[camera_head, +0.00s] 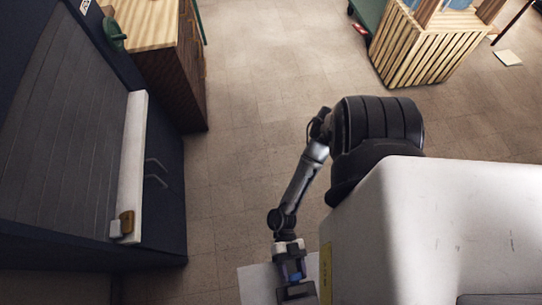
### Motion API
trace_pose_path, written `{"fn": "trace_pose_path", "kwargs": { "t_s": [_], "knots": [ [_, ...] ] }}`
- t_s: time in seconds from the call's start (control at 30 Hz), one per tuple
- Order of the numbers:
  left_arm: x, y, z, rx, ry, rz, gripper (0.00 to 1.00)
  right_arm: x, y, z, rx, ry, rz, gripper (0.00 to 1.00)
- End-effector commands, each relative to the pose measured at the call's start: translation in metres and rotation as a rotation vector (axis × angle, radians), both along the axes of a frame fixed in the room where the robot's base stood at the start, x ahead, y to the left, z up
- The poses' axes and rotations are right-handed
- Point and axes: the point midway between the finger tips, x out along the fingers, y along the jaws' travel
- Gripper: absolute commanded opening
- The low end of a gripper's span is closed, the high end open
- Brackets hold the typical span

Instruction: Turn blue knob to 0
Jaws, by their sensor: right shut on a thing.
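My right arm reaches down from the middle of the view to a pale flat panel (256,284) at the bottom edge. My right gripper (297,291) is at the end of it, over the panel and close beside the white box. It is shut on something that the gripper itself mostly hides. My left gripper is not in view.
A large white box (440,210) fills the lower right. A dark blue cabinet (160,205) with a white ledge (131,165) stands at left, near a wooden cabinet (190,70). A slatted wooden crate (430,55) stands at the back right. The tiled floor (260,100) between is clear.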

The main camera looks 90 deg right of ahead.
Motion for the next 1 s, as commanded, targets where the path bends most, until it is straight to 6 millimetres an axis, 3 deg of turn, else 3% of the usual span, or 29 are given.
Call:
{"fn": "trace_pose_path", "kwargs": {
  "t_s": [0.57,0.6,0.83,1.0],
  "knots": [
    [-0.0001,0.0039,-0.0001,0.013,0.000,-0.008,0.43,0.0001,-0.0003,-0.0005,0.006,-0.030,-0.001,0.27],
    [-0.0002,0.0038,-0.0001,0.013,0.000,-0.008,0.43,0.0001,-0.0003,-0.0005,0.006,-0.030,-0.001,0.54],
    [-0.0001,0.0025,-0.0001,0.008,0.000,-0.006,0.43,0.0002,-0.0003,-0.0003,0.007,-0.029,0.000,0.76],
    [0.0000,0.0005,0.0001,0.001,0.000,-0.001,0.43,0.0002,-0.0002,-0.0002,0.007,-0.029,0.000,0.76]
  ]
}}
